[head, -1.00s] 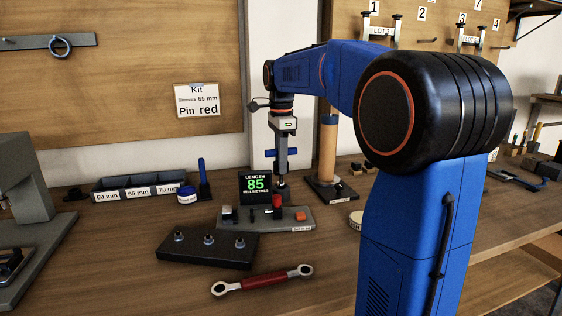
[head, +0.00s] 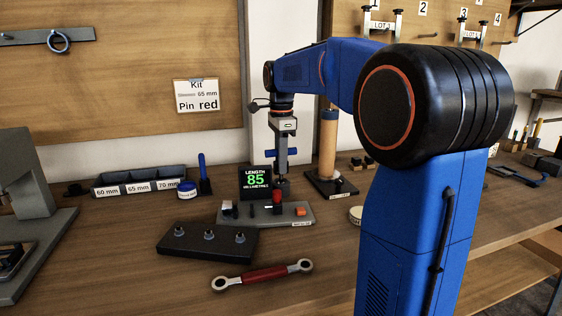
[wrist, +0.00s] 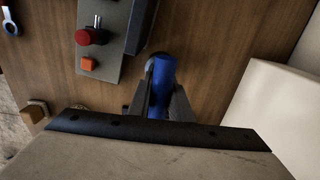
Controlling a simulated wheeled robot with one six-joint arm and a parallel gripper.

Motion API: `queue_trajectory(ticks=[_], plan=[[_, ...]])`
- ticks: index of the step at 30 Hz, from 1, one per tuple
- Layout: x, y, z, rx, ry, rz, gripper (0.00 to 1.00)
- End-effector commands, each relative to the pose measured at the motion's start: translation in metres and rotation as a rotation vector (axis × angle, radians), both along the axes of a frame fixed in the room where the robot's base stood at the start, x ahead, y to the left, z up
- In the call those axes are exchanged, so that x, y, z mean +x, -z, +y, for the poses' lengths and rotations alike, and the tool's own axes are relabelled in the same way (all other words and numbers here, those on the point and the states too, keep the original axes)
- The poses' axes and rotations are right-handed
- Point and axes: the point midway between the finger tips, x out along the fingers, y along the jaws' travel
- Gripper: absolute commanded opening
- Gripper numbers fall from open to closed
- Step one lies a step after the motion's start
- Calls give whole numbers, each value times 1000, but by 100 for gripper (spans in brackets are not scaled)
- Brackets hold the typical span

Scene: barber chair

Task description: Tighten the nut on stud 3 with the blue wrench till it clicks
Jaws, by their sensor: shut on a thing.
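A black block (head: 190,246) with three studs lies on the bench in the head view. Its stud numbers cannot be read, and each stud (head: 209,234) appears to carry a small metal nut. My gripper (head: 281,166) is behind the gauge, right of its display. In the wrist view its grey fingers are shut on a blue cylindrical thing (wrist: 161,78). I cannot tell whether this is the blue wrench, as its lower end is mostly hidden. A double-ended ring wrench with a red middle (head: 264,275) lies in front of the block. No other blue wrench is clearly seen.
A grey machine (head: 25,190) stands left. Bench around the red wrench is clear.

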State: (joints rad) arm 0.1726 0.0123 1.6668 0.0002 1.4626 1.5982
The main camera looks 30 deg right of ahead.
Motion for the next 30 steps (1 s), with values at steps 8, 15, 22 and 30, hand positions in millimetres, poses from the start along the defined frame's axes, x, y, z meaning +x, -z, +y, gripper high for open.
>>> queue_trajectory(ticks=[8, 15, 22, 30], plan=[[0, 0, 0, 0, 0, -1, 0], [0, 0, 0, 0, 0, 0, 40], [0, -2, 0, 0, 0, 0, 40], [1, -40, 0, -1, 0, -3, 40]])
